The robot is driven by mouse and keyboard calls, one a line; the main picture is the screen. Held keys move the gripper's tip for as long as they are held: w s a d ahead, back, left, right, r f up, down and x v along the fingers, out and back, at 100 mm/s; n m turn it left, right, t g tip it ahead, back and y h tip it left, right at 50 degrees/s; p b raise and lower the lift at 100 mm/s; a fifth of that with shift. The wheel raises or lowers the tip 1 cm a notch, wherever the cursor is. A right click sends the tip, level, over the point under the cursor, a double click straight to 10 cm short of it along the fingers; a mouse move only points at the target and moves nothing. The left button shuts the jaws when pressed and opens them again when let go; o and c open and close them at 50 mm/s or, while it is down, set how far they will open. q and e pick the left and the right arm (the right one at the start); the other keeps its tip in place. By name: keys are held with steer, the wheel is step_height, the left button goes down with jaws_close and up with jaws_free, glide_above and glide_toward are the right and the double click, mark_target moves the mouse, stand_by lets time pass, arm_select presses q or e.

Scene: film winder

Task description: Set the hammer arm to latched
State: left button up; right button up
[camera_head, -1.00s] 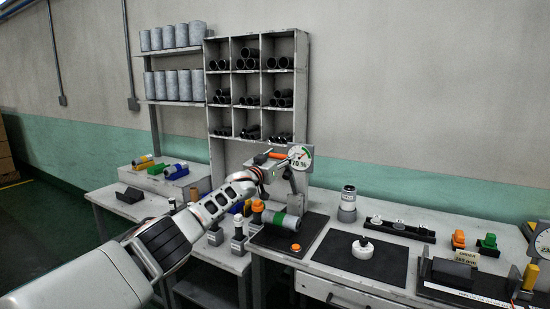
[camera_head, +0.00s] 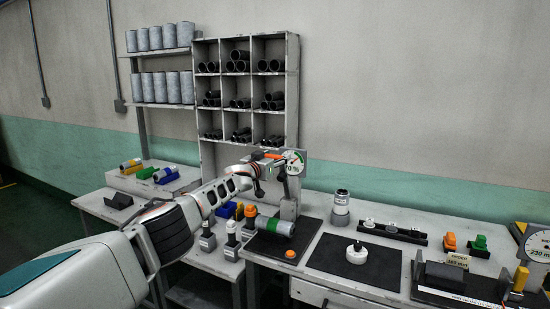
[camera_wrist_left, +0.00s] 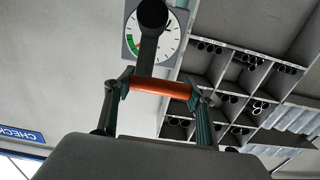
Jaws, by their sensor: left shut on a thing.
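The hammer arm shows in the left wrist view as a dark bar (camera_wrist_left: 149,52) with an orange cross handle (camera_wrist_left: 160,88) at its end. The handle shows in the head view (camera_head: 274,156) beside a round white dial (camera_head: 294,163). My left gripper (camera_wrist_left: 160,92) is shut on the handle, one finger at each end. In the head view my left gripper (camera_head: 262,162) reaches the handle from the left and partly covers the dial. The dial also shows in the left wrist view (camera_wrist_left: 170,44), behind the bar. My right gripper is out of view.
Below the handle, a green-and-grey cylinder (camera_head: 277,227) and an orange button (camera_head: 290,254) are on a black base. A white knob (camera_head: 357,246) stands on a dark mat (camera_head: 340,262) to the right. A pigeonhole rack (camera_head: 293,90) stands behind.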

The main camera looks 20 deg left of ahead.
arm_select(q)
steer(key=o, duration=1.6)
steer(key=shift+s+f, duration=0.15)
steer(key=shift+f, duration=0.05)
steer(key=shift+s+f, duration=0.2)
steer(key=shift+s, duration=0.2)
steer(key=shift+s+a+r, duration=0.15)
steer(key=shift+s, duration=1.7)
steer(key=shift+s+a+r, duration=0.15)
steer(key=shift+s+r, duration=0.05)
steer(key=shift+s, duration=1.6)
steer(key=shift+s+a+r, duration=0.15)
steer(key=shift+s, duration=1.7)
